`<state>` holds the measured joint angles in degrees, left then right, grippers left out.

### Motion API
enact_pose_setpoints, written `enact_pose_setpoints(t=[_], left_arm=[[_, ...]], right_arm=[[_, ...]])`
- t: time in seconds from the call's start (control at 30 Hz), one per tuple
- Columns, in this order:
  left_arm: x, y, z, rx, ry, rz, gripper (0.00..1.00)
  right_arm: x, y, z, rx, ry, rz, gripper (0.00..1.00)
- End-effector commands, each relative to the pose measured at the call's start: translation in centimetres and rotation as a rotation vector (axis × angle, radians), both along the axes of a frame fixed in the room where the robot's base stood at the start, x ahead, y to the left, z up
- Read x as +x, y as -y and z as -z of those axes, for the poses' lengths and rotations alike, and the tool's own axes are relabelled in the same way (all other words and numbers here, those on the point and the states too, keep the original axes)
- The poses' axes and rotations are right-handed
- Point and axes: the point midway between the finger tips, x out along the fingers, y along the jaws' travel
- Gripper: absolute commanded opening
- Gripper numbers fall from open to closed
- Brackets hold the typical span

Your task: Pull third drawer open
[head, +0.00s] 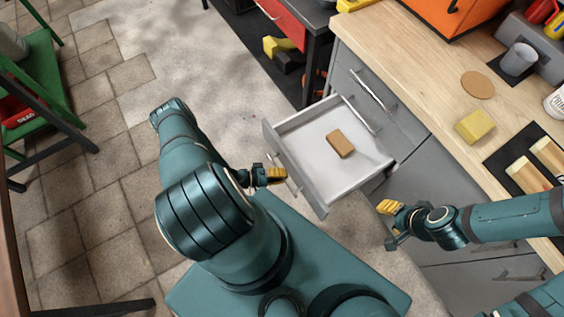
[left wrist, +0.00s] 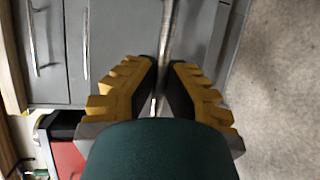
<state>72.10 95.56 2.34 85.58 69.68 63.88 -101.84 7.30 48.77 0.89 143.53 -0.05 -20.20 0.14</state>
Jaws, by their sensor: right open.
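The pulled-out grey drawer (head: 297,147) stands well out from the cabinet, below other closed drawers (head: 387,118). A brown block (head: 340,144) lies inside it. My left gripper (head: 281,175) is at the drawer's front, with its yellow-padded fingers around the metal handle (head: 294,184). In the left wrist view, the handle bar (left wrist: 166,30) runs between the fingers (left wrist: 165,70), which look closed on it. Part of the handle is hidden by the fingers. My right gripper (head: 388,222) is open and empty, right of the drawer and in front of the cabinet.
The wooden worktop (head: 425,85) carries a yellow sponge (head: 475,126), a round brown disc (head: 477,85) and a grey cup (head: 518,59). A red drawer unit (head: 285,22) stands at the back. Open floor lies left of the drawer.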

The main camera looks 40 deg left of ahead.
Motion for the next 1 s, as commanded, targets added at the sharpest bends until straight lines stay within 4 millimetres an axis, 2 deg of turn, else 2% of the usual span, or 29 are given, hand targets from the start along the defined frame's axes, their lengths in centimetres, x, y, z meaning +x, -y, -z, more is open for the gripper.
enact_pose_setpoints(t=[0.03,0.1,0.4,0.53,1.0], left_arm=[[-0.1,0.2,0.1,-0.002,-0.004,0.004,0.21],[-0.1,0.2,0.1,-0.001,-0.004,0.003,0.41],[-0.1,0.0,0.0,0.000,-0.001,0.001,0.41],[-0.7,-0.6,-0.1,0.002,-0.001,-0.001,0.41],[-7.0,-6.4,-1.7,0.001,-0.002,-0.001,0.41]], right_arm=[[0.0,0.0,0.0,0.000,0.000,0.000,0.47],[0.0,0.0,0.0,0.000,0.000,0.000,0.47],[0.0,0.0,0.0,0.000,0.000,0.000,0.47],[0.0,0.0,0.0,0.000,0.000,0.000,0.47],[0.0,0.0,0.0,0.000,0.000,0.000,0.47]])
